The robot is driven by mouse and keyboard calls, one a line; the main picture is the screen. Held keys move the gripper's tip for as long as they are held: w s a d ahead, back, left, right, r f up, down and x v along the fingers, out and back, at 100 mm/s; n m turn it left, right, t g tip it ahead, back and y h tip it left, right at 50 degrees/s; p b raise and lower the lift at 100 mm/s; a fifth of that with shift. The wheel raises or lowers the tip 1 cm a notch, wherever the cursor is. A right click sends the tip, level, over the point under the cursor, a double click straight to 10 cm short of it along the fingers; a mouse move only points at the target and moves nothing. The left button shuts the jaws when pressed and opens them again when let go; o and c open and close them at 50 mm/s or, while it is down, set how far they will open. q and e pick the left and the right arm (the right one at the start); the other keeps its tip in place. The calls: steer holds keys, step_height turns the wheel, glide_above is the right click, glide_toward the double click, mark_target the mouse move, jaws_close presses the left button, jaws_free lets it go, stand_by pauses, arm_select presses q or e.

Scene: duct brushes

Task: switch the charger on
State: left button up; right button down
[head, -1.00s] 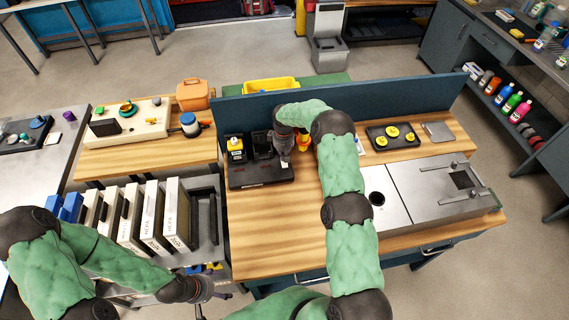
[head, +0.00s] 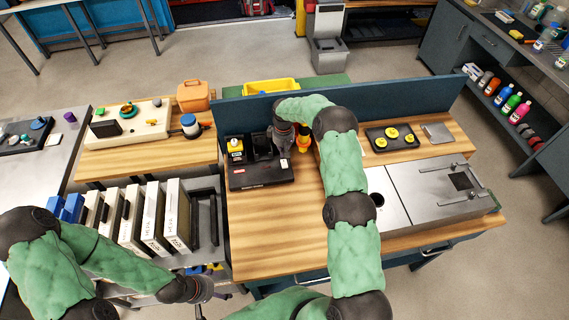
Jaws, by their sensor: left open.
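The charger (head: 262,176) is a flat black unit on the wooden bench, with reddish markings on its front edge. A yellow-and-black battery (head: 236,151) stands at its left end, beside a black upright part. My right gripper (head: 285,150) points down over the charger's right end. The gripper and wrist cover that end, so a switch there and any contact cannot be made out. Its finger opening is not clear. My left gripper (head: 217,291) is open and empty, low at the left in front of the bench, well away from the charger.
A blue-grey panel (head: 400,98) rises behind the bench. An orange-yellow object (head: 304,141) stands just right of my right gripper. A black tray with yellow discs (head: 390,137) and a metal box (head: 430,190) lie further right. The bench's front left is clear.

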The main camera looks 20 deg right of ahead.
mark_target(284, 161)
steer(key=shift+r+p, duration=0.4)
steer(key=shift+r, duration=1.2)
